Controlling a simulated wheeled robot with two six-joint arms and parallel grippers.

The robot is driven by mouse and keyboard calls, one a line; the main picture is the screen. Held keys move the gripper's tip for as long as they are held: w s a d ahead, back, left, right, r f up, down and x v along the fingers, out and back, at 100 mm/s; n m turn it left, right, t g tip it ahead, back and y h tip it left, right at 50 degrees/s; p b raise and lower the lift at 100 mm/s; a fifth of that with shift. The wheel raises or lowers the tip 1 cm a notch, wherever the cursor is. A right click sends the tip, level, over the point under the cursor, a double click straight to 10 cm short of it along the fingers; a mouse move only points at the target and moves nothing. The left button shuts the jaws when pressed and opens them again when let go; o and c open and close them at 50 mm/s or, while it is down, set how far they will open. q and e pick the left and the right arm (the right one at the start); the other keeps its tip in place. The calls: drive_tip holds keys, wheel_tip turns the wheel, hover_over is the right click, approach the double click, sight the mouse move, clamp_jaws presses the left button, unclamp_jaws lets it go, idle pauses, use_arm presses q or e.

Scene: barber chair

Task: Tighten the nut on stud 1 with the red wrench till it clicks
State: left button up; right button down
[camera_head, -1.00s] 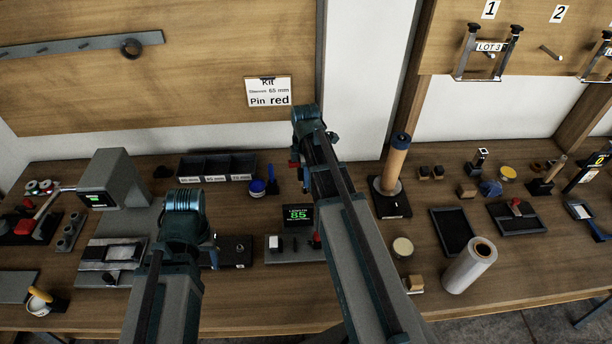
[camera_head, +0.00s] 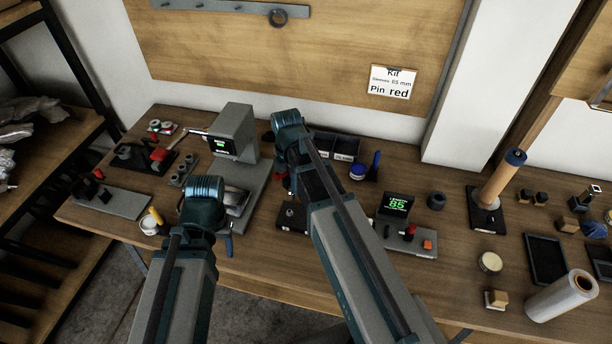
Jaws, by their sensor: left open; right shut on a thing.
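My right gripper (camera_head: 283,184) is mostly hidden behind its own wrist, near the middle of the bench. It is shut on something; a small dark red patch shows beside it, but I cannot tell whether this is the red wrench. My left gripper (camera_head: 228,243) is largely hidden under its wrist, near the bench's front edge, and is open. A dark plate (camera_head: 290,217) with a small upright fitting lies between the two arms. I cannot make out a label for stud 1 or a nut there.
A grey machine (camera_head: 235,125) with a green display stands behind my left arm. A red-handled item (camera_head: 158,155) lies on a black base at the left. A display reading 85 (camera_head: 397,205) stands right of my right arm. A clear roll (camera_head: 562,296) lies at the right front.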

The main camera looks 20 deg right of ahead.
sight(288, 196)
drive_tip(key=shift+s+a+n, duration=0.1)
drive_tip(key=shift+a+n, duration=0.3)
drive_tip(key=shift+a, duration=0.15)
drive_tip(key=shift+f+b, duration=3.15)
drive_tip(key=shift+f+b, duration=0.7)
drive_tip(key=shift+b, duration=0.05)
drive_tip(key=m, duration=0.4)
drive_tip(key=shift+m, duration=0.3)
